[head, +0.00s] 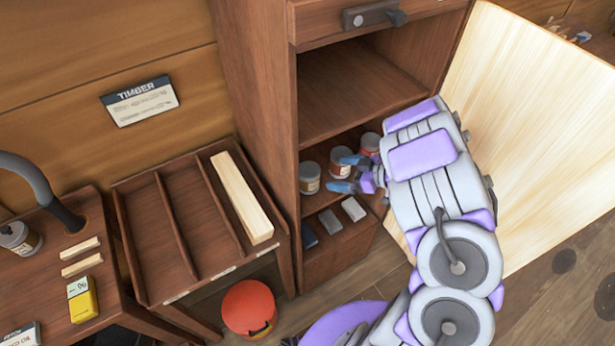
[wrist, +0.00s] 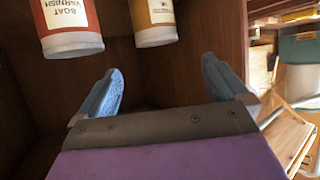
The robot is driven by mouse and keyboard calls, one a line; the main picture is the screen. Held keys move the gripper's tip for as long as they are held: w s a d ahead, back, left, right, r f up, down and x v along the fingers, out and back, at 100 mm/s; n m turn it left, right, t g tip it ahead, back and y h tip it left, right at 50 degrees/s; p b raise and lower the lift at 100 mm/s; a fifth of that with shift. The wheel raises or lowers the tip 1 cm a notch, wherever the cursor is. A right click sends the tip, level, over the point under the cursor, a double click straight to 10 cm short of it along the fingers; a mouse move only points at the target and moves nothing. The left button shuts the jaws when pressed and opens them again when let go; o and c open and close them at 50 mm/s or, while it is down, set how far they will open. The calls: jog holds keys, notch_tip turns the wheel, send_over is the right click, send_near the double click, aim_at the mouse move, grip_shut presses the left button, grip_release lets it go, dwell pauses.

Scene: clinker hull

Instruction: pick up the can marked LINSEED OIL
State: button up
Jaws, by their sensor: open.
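My gripper (head: 347,174) is open at the lower shelf of the wooden cabinet. Its blue fingertips also show in the wrist view (wrist: 162,66), with nothing between them. Three cans stand on that shelf: a left one with a pale label (head: 309,178), a middle one (head: 341,161) partly behind a fingertip, and a red one (head: 370,144) at right. In the wrist view, a red can marked BOAT VARNISH (wrist: 70,25) and a can with a yellow-brown label (wrist: 153,18) are ahead of the fingers. I cannot read LINSEED OIL on any can.
The cabinet side wall (head: 258,110) and open pale door (head: 520,130) flank my arm. Small blocks (head: 330,220) lie on the level below the cans. A slotted rack (head: 180,215), a red-orange bucket (head: 249,308) and a bench with another can (head: 18,238) stand left.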

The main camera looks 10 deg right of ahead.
aim_at(313, 171)
jog(key=x, duration=0.2)
jog(key=b+x, duration=0.1)
jog(key=x, duration=0.5)
jog(key=shift+w+d+f+b, duration=0.25)
jog(key=shift+w+b, duration=0.05)
jog(key=shift+w+a+f, duration=0.15)
jog(key=shift+w+a, duration=0.05)
jog(key=shift+a, duration=0.2)
jog(key=shift+w+a+f, duration=0.1)
jog(key=shift+w+a, duration=0.05)
jog(key=shift+a, duration=0.25)
jog(key=b+x, duration=0.1)
jog(key=x, duration=0.3)
jog(key=shift+w+d, duration=0.1)
jog(key=shift+w, duration=0.1)
jog(key=shift+r, duration=0.1)
jog(key=c, duration=1.2)
jog(key=shift+c, duration=0.3)
jog(key=shift+r, duration=0.1)
